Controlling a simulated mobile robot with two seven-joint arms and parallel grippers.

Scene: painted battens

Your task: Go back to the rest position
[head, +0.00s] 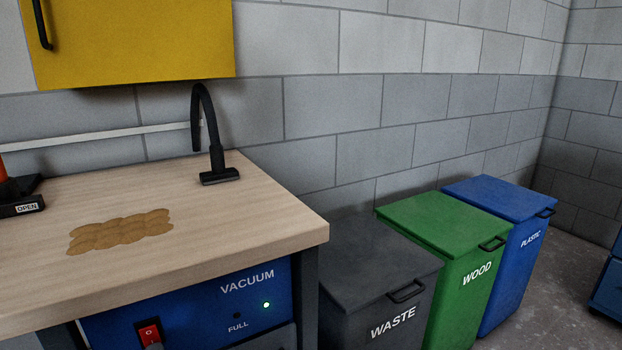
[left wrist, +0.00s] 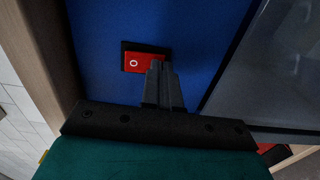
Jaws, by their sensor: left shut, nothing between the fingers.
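My left gripper (left wrist: 159,68) is shut and empty in the left wrist view. Its fingertips are at the right edge of the red rocker switch (left wrist: 134,63), which bears a white O. I cannot tell whether they touch it. In the head view the gripper's tip (head: 154,345) shows at the bottom edge, just below the red switch (head: 149,332). The switch sits on the blue vacuum unit (head: 200,318) under the bench, where a green light (head: 266,305) is lit. My right gripper is not in view.
The wooden bench top (head: 260,215) overhangs the vacuum unit. On it lie a sawdust patch (head: 120,232) and a black hose nozzle (head: 219,176). Waste (head: 380,265), wood (head: 445,220) and plastic (head: 500,197) bins stand to the right. A yellow cabinet (head: 135,40) hangs above.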

